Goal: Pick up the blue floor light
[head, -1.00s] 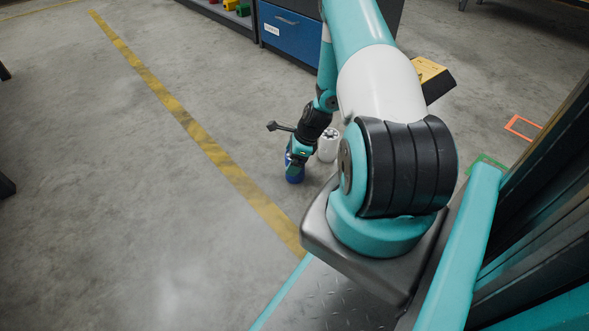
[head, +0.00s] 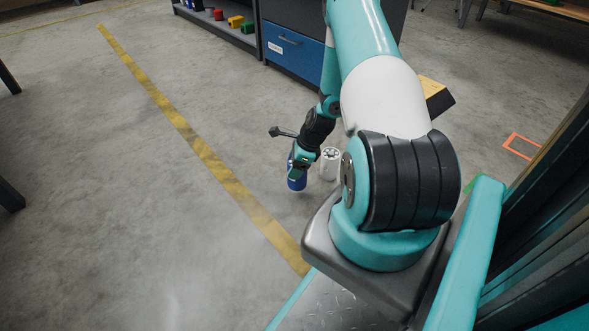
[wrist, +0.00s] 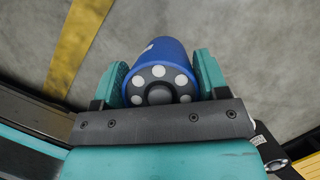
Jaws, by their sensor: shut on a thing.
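The blue floor light (wrist: 160,60) is a blue cylinder with a dark end face carrying several pale round spots. In the wrist view it sits between the two teal fingers of my gripper (wrist: 160,82), which are shut on its sides. In the head view the blue light (head: 296,184) shows below my gripper (head: 299,168), partly covered by it. The light looks to be a little above the concrete floor.
A white cylinder (head: 330,163) stands on the floor just right of the gripper. A yellow floor line (head: 205,150) runs to the left. Behind are a blue drawer cabinet (head: 294,55) and a shelf with coloured blocks (head: 235,21). Floor at left is open.

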